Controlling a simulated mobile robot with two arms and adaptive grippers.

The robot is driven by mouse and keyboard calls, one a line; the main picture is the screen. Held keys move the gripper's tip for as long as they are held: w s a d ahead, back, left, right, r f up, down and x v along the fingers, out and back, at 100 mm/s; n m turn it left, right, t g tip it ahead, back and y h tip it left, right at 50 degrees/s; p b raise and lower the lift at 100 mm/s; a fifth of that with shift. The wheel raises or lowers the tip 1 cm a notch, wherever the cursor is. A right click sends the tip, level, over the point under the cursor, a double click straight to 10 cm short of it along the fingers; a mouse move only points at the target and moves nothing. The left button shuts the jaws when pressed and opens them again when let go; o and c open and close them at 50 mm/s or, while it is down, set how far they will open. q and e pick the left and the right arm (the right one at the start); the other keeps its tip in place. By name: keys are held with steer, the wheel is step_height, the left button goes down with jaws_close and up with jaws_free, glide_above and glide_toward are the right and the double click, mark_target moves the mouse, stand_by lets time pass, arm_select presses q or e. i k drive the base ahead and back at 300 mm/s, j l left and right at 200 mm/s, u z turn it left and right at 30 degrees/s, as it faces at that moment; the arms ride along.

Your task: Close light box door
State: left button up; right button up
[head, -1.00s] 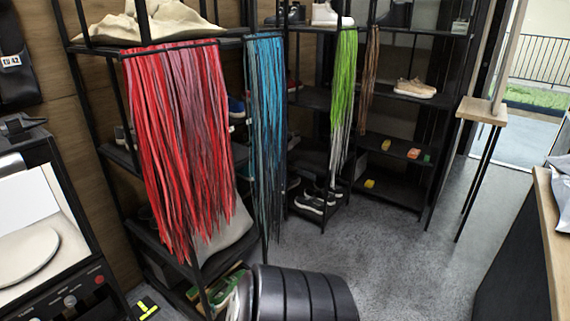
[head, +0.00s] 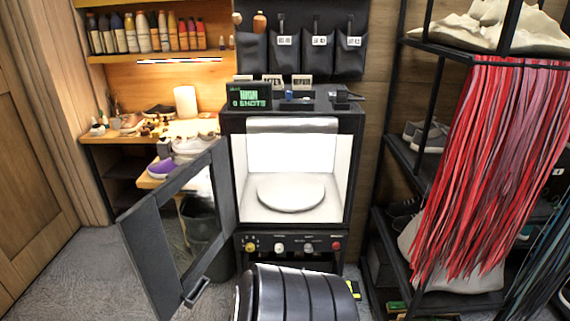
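The light box (head: 354,170) stands straight ahead, a black cabinet with a white lit interior. A round white turntable (head: 291,192) inside it is bare. Its door (head: 150,250), a dark frame with a glass pane, hangs wide open to the left, swung out towards me. A handle (head: 197,291) sits low on the door's free edge. Neither of my grippers shows in the head view.
A shelf rack with red laces (head: 490,170) stands close on the right. A wooden workbench (head: 95,137) with shoes and bottles is behind the door, with a dark bin (head: 205,235) below. Grey floor (head: 70,270) is free at the left front.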

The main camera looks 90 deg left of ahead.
mark_target(141, 229)
steer(key=k+j+u, duration=0.2)
steer(key=u, duration=0.2)
steer(key=k+j+u, duration=0.15)
steer(key=j+u, duration=0.15)
steer(key=u, duration=0.15)
steer(key=k+j+u, duration=0.1)
steer(key=j+u, duration=0.55)
steer(key=u, duration=0.15)
steer(key=j+u, duration=0.2)
steer(key=j, duration=1.2)
